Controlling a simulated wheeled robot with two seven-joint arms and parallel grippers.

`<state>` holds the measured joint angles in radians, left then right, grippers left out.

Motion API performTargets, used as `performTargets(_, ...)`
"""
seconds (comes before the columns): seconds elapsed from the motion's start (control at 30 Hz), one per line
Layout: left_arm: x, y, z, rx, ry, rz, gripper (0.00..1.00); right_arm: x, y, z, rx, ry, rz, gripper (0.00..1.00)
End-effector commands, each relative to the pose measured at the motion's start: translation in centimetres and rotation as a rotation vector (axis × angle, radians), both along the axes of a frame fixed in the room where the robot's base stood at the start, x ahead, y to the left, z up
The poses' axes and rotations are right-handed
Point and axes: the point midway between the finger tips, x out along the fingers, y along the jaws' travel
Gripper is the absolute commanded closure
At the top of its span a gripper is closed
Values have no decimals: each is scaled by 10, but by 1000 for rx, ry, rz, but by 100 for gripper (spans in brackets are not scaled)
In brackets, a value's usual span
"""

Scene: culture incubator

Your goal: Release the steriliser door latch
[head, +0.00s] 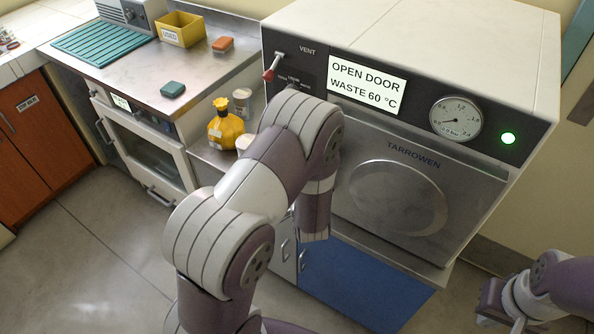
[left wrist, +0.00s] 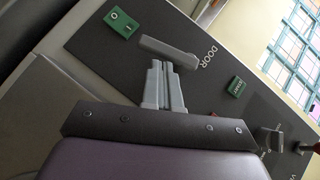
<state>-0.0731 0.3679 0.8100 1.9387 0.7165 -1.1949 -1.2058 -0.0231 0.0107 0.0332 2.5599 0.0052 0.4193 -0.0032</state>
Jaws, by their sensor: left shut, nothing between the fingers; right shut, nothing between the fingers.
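The steriliser (head: 425,40) is a large white cabinet with a dark front panel and a closed metal door (head: 455,195) marked TARROWEN. The door latch (left wrist: 170,53) is a grey lever beside the word DOOR in the left wrist view. My left arm hides it in the head view. My left gripper (left wrist: 162,66) is shut and empty, its fingertips close against the lever's side; I cannot tell whether they touch. My right gripper (head: 503,316) is shut and empty at the lower right of the head view, low and apart from the steriliser.
A sign (head: 367,84) reads OPEN DOOR, WASTE 60 °C. The gauge (head: 456,118) reads near zero and a green lamp (head: 508,138) is lit. A red-tipped vent lever (head: 272,68) and a green START button (left wrist: 237,87) are on the panel. A yellow bottle (head: 223,129) stands left.

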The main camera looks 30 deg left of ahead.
Motion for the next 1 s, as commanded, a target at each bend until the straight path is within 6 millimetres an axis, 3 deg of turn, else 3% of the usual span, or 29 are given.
performTargets(0.33, -7, -6, 3, -1, 1, -3, 100, 0, 0, 0, 0, 0, 0, 100)
performTargets(0.7, -68, -52, 32, -1, 1, -6, 100, 0, 0, 4, 0, 0, 0, 100)
performTargets(1.0, -95, -70, 43, 0, 1, -2, 100, 0, 0, 7, 0, 0, 0, 100)
